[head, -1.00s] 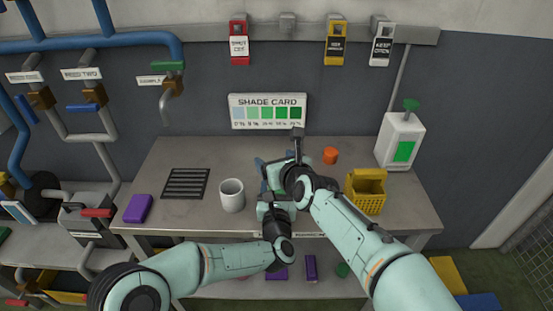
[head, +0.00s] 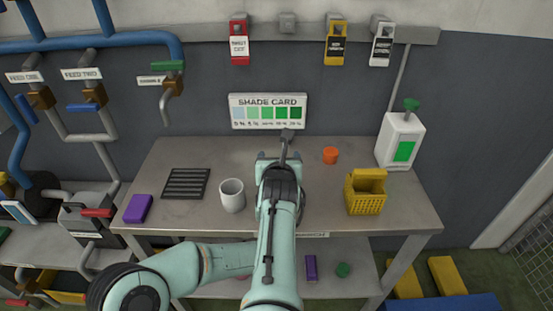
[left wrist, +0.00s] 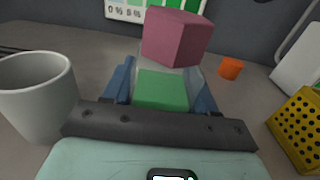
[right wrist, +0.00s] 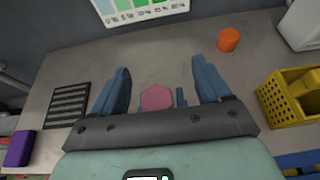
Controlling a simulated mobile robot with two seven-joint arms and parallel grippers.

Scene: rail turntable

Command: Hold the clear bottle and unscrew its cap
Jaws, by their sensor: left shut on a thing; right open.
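The clear bottle (left wrist: 162,88), with green contents, stands upright between the blue fingers of my left gripper (left wrist: 161,92), which is shut on it. Its pink faceted cap (left wrist: 176,38) sits at the top of the bottle in the left wrist view. In the right wrist view the cap (right wrist: 157,98) shows between the spread blue fingers of my right gripper (right wrist: 167,88), which is open and above it. In the head view my right gripper (head: 279,160) and arm hide the bottle, the cap and my left gripper.
A grey mug (head: 232,196) stands close left of the grippers, beside a dark grate (head: 186,184). An orange cylinder (head: 330,155), a yellow basket (head: 366,200) and a white dispenser (head: 400,140) are to the right. The bench (head: 320,210) is bare between the grippers and basket.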

